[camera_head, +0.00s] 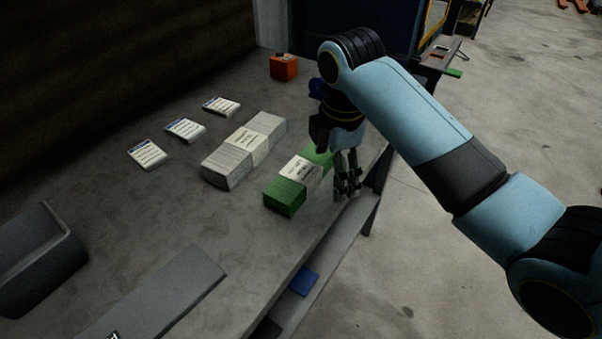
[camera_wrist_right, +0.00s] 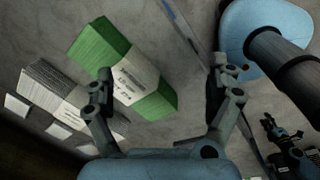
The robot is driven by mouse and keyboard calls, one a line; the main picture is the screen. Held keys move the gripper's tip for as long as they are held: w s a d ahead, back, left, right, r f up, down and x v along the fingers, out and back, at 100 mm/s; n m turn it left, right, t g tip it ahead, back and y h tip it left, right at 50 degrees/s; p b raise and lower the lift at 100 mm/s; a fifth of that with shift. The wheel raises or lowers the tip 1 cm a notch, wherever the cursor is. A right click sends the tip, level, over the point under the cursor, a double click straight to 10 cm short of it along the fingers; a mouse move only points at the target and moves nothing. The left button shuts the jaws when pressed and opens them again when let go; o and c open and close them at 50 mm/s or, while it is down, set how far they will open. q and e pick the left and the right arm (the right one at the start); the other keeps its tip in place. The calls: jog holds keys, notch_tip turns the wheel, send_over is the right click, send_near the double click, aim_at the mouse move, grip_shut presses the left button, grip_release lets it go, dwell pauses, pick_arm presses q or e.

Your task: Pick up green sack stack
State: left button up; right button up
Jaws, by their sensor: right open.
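The green sack stack (camera_head: 285,197) lies on the grey table near its right edge, with a pale printed band around its middle. My right gripper (camera_head: 347,188) points down beside its far right part, fingers apart, and hides some of the stack's far end. In the wrist view the green sack stack (camera_wrist_right: 98,45) lies beyond and left of the middle of my open right gripper (camera_wrist_right: 163,92). The left fingertip overlaps the stack's edge in the picture; nothing is between the fingers. A small dark jointed part at the lower right looks like my left gripper (camera_wrist_right: 283,132); its jaws are unclear.
A banded grey-white stack (camera_head: 229,164) lies left of the green one. Several small labelled packs (camera_head: 147,154) lie farther left. An orange box (camera_head: 284,67) stands at the back. A grey bin (camera_head: 38,258) and a grey flat piece (camera_head: 160,292) occupy the near left.

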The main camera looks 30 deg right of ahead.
aim_at(311, 159)
jog(key=w+r+n, duration=0.1)
jog(key=w+n, duration=0.1)
jog(key=w+r+n, duration=0.2)
jog(key=w, duration=0.1)
jog(key=w+d+r+n+g, duration=0.1)
jog(key=w+n, duration=0.2)
jog(key=shift+w+d+r+y, duration=0.1)
jog(key=shift+w+r+y, duration=0.15)
jog(key=shift+r+y, duration=0.1)
jog(key=shift+w+f, duration=0.1)
jog(key=shift+f, duration=0.3)
notch_tip(311, 159, down, 4)
jog(key=shift+f, duration=0.2)
jog(key=f, duration=0.4)
jog(key=shift+s+a+f, duration=0.2)
jog(key=shift+s+a, duration=0.1)
jog(key=shift+s, duration=0.05)
jog(key=shift+f, duration=0.45)
jog(key=c, duration=1.5)
jog(key=shift+o, duration=0.2)
jog(key=shift+r, duration=0.15)
